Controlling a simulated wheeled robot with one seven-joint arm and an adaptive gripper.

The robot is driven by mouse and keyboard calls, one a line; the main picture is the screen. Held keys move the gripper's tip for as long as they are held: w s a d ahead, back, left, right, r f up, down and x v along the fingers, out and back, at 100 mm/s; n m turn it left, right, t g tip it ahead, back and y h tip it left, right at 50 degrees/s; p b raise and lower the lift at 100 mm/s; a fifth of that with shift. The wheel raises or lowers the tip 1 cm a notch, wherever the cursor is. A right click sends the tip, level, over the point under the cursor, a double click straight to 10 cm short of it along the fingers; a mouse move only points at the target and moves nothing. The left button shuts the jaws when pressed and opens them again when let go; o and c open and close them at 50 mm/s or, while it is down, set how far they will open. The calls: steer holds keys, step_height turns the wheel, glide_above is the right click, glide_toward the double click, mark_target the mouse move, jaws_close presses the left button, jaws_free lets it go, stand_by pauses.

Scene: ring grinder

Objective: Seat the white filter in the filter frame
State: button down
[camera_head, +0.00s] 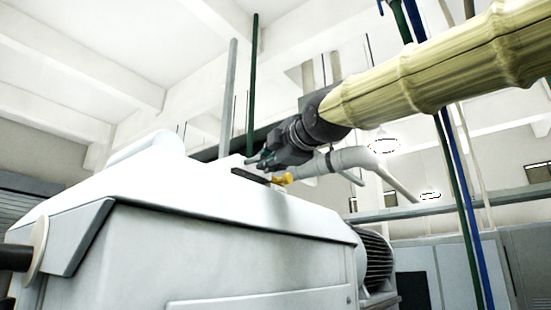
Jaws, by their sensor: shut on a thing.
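My gripper (254,164) is at the end of my arm, low over the top of the white machine housing (190,190). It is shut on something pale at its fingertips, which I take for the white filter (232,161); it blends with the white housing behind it. A dark narrow strip (250,176) lies on the housing top just below the fingers and may be part of the filter frame. From this low angle I cannot tell whether the filter touches the frame or sits in it.
A yellow fitting (282,179) and a grey pipe (335,162) stand right of the gripper, close to it. A ribbed motor (376,260) is at the housing's right end. Green and blue vertical pipes (462,200) rise at the right.

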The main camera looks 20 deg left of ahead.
steer(key=shift+w+a+f+p, duration=0.1)
steer(key=shift+w+a+p, duration=0.2)
steer(key=shift+a, duration=0.4)
steer(key=shift+w+a+p, duration=0.15)
steer(key=shift+w+a, duration=0.1)
steer(key=shift+a, duration=0.45)
stand_by(0.3)
steer(key=shift+f+b, duration=0.75)
steer(key=shift+f, duration=0.65)
stand_by(0.6)
steer(key=c, duration=1.4)
jaws_free()
steer(key=shift+d, duration=0.1)
steer(key=shift+o, duration=0.2)
steer(key=shift+f, duration=0.15)
steer(key=shift+s+f, duration=0.1)
steer(key=v, duration=1.2)
steer(key=shift+r, duration=0.3)
steer(key=shift+d, duration=0.15)
